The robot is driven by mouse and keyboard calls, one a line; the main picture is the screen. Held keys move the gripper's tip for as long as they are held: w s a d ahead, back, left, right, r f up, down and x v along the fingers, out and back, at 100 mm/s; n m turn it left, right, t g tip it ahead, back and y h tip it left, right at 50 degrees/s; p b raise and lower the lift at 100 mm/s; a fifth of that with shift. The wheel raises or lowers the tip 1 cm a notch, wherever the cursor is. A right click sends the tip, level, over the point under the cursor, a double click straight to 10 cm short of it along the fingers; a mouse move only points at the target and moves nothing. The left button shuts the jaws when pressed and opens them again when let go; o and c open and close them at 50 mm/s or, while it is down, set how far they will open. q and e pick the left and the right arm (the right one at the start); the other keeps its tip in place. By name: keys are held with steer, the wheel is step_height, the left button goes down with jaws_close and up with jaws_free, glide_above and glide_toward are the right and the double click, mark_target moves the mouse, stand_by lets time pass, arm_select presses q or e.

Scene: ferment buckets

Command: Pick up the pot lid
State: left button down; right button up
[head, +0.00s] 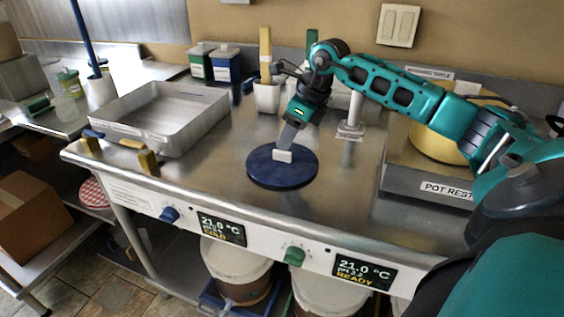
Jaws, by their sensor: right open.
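The pot lid (265,175) is a round dark blue disc with a small pale block-shaped knob (282,156) on top. It lies flat on the steel counter, in the middle of the head view. My right gripper (287,143) points down over the lid with its fingertips at or just above the knob. Its jaws are open, and I cannot tell whether the fingers touch the knob. The gripper hides part of the lid's far side. My left gripper is not in the head view.
A steel tray (205,118) stands left on the counter. Behind are green and blue tubs (222,68) and a white utensil holder (267,98). A yellow pot (435,143) sits at right on the "POT REST" stand (398,181). The counter in front of the lid is clear.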

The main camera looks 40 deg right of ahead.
mark_target(282, 158)
steer(key=x, duration=0.5)
steer(key=shift+s+d, duration=0.15)
steer(key=shift+d, duration=0.15)
steer(key=shift+c, duration=0.2)
jaws_close()
